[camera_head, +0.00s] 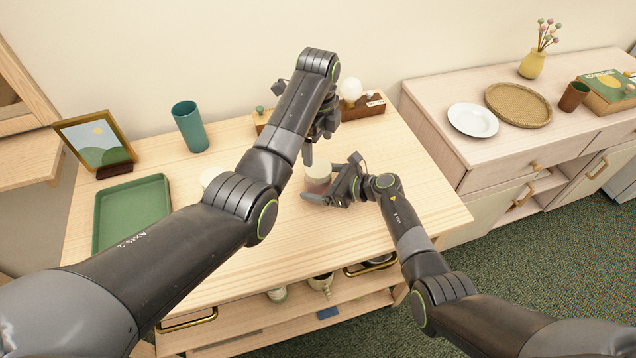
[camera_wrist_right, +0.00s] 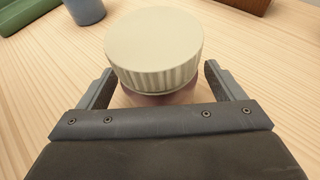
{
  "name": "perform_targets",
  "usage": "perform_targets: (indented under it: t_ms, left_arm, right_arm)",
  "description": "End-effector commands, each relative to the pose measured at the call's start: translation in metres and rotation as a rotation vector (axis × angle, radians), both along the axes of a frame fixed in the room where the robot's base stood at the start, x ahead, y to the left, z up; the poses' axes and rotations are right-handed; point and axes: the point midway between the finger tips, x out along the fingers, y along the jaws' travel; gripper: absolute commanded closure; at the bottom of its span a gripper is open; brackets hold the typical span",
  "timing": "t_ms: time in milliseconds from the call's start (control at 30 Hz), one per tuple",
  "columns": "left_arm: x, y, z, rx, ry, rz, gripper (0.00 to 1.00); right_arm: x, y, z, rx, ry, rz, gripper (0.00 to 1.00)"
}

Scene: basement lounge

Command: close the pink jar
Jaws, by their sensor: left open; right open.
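The pink jar (camera_head: 317,186) stands upright on the wooden table, a cream lid (camera_head: 319,171) on its top. In the right wrist view, the ribbed cream lid (camera_wrist_right: 153,45) sits over the pinkish jar body (camera_wrist_right: 160,97), most of which is hidden. I cannot tell whether the lid is fully tightened. My right gripper (camera_head: 327,184) is open, its fingers on either side of the jar below the lid; contact is unclear. My left gripper (camera_head: 318,143) is open just behind and above the jar, fingers pointing down, partly hidden by its own arm.
A teal cup (camera_head: 190,127), green tray (camera_head: 131,212) and framed picture (camera_head: 97,142) stand at left. A round whitish thing (camera_head: 210,176) is partly hidden by my left arm. A globe lamp (camera_head: 351,91) stands behind. The table's right front is clear.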

Motion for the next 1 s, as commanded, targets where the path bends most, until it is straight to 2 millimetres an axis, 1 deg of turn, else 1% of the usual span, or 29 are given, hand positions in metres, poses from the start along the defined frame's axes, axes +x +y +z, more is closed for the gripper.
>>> perform_targets:
  t_ms: [133,467,567,967,1000]
  left_arm:
    - [0.0,0.0,0.0,0.0,0.0,0.0,0.21]
    - [0.0,0.0,0.0,0.0,0.0,0.0,0.21]
    - [0.0,0.0,0.0,0.0,0.0,0.0,0.21]
    - [0.0,0.0,0.0,0.0,0.0,0.0,0.21]
    - [0.0,0.0,0.0,0.0,0.0,0.0,0.24]
  right_arm:
    - [0.0026,0.005,-0.0019,0.0,0.0,0.0,0.11]
    - [0.0029,0.006,-0.0027,-0.001,0.0,0.0,0.11]
    - [0.0029,0.006,-0.0026,-0.001,0.0,0.0,0.23]
    - [0.0029,0.0058,-0.0027,-0.001,0.0,0.0,0.76]
    - [0.0029,0.0058,-0.0027,-0.001,0.0,0.0,0.81]
